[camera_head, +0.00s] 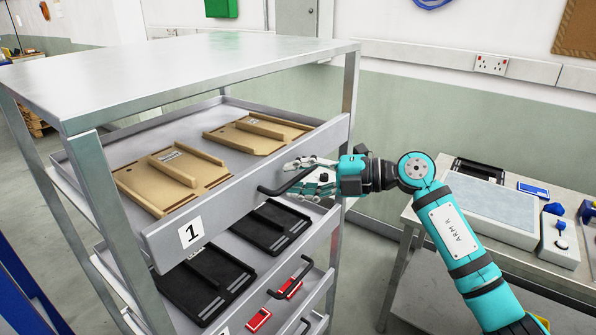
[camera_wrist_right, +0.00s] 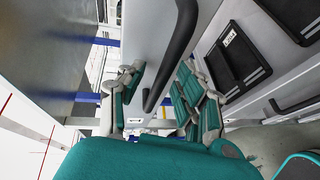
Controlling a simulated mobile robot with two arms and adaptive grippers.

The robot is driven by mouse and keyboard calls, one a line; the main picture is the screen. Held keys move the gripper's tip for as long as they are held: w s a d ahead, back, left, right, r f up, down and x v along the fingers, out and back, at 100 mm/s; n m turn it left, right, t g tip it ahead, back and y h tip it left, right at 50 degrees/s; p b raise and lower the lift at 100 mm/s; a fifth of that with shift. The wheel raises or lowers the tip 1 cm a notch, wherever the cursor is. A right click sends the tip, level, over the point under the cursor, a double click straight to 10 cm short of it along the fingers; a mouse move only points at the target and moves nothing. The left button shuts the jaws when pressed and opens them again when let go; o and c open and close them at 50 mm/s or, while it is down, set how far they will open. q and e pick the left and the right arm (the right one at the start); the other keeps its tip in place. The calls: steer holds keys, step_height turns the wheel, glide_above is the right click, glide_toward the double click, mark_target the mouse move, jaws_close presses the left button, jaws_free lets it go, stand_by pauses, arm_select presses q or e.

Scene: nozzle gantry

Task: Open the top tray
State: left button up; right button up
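The top tray (camera_head: 240,195) is a grey metal drawer with a "1" label on its front, in the upper part of the rack. Its front panel stands out past the left front post. It holds two tan boards with raised strips. A black bar handle (camera_head: 285,185) is on its front panel. My right gripper (camera_head: 297,178) is at this handle, with fingers above and below it. In the right wrist view the handle (camera_wrist_right: 172,60) runs between the spread fingers (camera_wrist_right: 160,92), with gaps visible on both sides. My left gripper is not in view.
A lower tray with black boards (camera_head: 270,227) lies beneath, with its own handle (camera_head: 300,278) and red items. The rack's metal top (camera_head: 190,70) overhangs the top tray. A workbench (camera_head: 410,215) with a grey panel and blue parts stands at the right, close to my right arm.

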jaws_close()
stand_by(0.3)
stand_by(0.3)
